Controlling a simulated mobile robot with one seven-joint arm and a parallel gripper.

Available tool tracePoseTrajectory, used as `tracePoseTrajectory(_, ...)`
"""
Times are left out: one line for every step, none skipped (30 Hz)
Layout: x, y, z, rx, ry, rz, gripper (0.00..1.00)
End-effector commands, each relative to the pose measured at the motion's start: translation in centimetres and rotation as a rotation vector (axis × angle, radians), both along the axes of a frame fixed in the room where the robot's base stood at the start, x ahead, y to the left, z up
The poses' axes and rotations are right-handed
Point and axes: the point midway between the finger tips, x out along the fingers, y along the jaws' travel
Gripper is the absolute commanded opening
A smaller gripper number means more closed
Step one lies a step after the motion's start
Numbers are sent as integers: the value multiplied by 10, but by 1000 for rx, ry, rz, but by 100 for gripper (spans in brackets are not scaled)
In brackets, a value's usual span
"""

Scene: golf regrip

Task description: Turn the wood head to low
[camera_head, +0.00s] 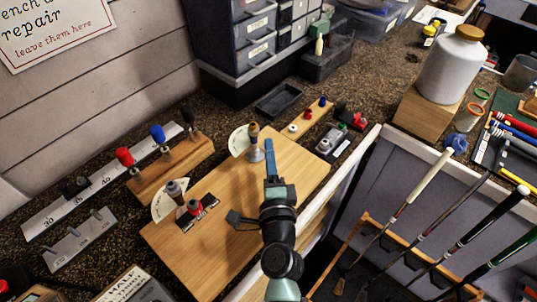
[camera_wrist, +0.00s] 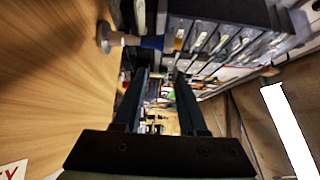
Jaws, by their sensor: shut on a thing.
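The wood head (camera_head: 254,131) is a brown-topped upright handle on a round grey foot, standing near the back of the wooden board (camera_head: 225,237). A white fan-shaped scale (camera_head: 238,142) lies to its left; its markings are too small to read. My gripper (camera_head: 269,146) has its blue fingers right against the handle's right side. In the wrist view the grey foot (camera_wrist: 103,38) and pale stem (camera_wrist: 118,38) show at upper left, beyond my fingers (camera_wrist: 162,72).
A block with red, blue and black handles (camera_head: 170,168) stands behind. Golf clubs (camera_head: 402,205) lean at right. Drawers (camera_head: 252,45) stand at the back.

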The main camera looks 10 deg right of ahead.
Motion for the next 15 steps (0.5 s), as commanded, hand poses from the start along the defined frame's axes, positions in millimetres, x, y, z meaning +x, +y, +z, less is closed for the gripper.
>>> tracePoseTrajectory(0, 0, 0, 2, 1, -1, 43)
tracePoseTrajectory(0, 0, 0, 2, 1, -1, 48)
tracePoseTrajectory(0, 0, 0, 2, 1, -1, 56)
tracePoseTrajectory(0, -1, 0, 2, 0, -1, 61)
tracePoseTrajectory(0, -1, 0, 2, 0, -1, 66)
tracePoseTrajectory(0, -1, 0, 2, 0, -1, 71)
tracePoseTrajectory(0, -1, 0, 2, 0, -1, 71)
tracePoseTrajectory(0, -1, 0, 2, 0, -1, 71)
tracePoseTrajectory(0, -1, 0, 2, 0, -1, 71)
tracePoseTrajectory(0, -1, 0, 2, 0, -1, 71)
tracePoseTrajectory(0, -1, 0, 2, 0, -1, 71)
tracePoseTrajectory(0, -1, 0, 3, 0, -1, 71)
tracePoseTrajectory(0, -1, 0, 3, 0, -1, 71)
tracePoseTrajectory(-1, -1, 0, 3, 0, -1, 71)
tracePoseTrajectory(-1, -1, 0, 3, 0, -1, 71)
